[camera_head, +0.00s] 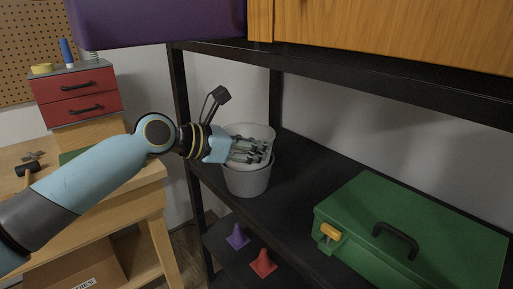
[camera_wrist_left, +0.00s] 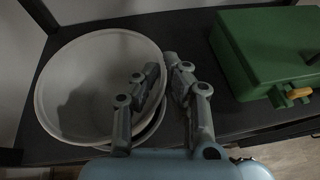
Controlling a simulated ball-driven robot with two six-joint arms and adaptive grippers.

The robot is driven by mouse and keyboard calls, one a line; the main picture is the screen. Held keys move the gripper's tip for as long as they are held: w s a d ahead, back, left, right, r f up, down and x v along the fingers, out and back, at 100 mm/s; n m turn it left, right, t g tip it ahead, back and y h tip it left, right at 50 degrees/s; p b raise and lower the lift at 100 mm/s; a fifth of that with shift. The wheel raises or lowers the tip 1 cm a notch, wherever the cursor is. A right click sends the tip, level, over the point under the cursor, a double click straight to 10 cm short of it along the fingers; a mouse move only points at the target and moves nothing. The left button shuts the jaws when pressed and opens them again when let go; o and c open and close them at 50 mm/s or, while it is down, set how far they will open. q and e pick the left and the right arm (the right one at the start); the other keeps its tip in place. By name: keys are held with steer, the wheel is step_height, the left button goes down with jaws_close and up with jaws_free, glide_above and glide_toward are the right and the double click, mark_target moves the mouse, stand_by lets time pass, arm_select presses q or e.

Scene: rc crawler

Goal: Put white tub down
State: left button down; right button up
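The white tub (camera_head: 235,129) is at the left end of the black middle shelf, overlapping a grey bucket (camera_head: 247,184); it looks partly nested in it. In the left wrist view the white tub (camera_wrist_left: 85,85) is tilted with its open mouth towards the camera, and part of a second rim shows below it. My left gripper (camera_head: 263,151) reaches in from the left. In the wrist view its fingers (camera_wrist_left: 163,66) straddle the tub's right rim, one inside and one outside, nearly closed on it. The tub's underside is hidden. My right gripper is out of view.
A green toolbox (camera_head: 410,235) stands on the shelf to the right, with clear shelf between. A purple cone (camera_head: 237,238) and a red cone (camera_head: 262,264) are on the lower shelf. A black post (camera_head: 181,95) and the upper shelf (camera_head: 370,75) border the space.

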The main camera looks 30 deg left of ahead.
arm_select(q)
steer(key=shift+f, duration=0.1)
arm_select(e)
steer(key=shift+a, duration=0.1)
arm_select(q)
steer(key=shift+f, duration=0.5)
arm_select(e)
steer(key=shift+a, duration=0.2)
arm_select(q)
steer(key=c, duration=1.5)
jaws_free()
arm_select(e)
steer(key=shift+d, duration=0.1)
arm_select(q)
steer(key=shift+r, duration=0.1)
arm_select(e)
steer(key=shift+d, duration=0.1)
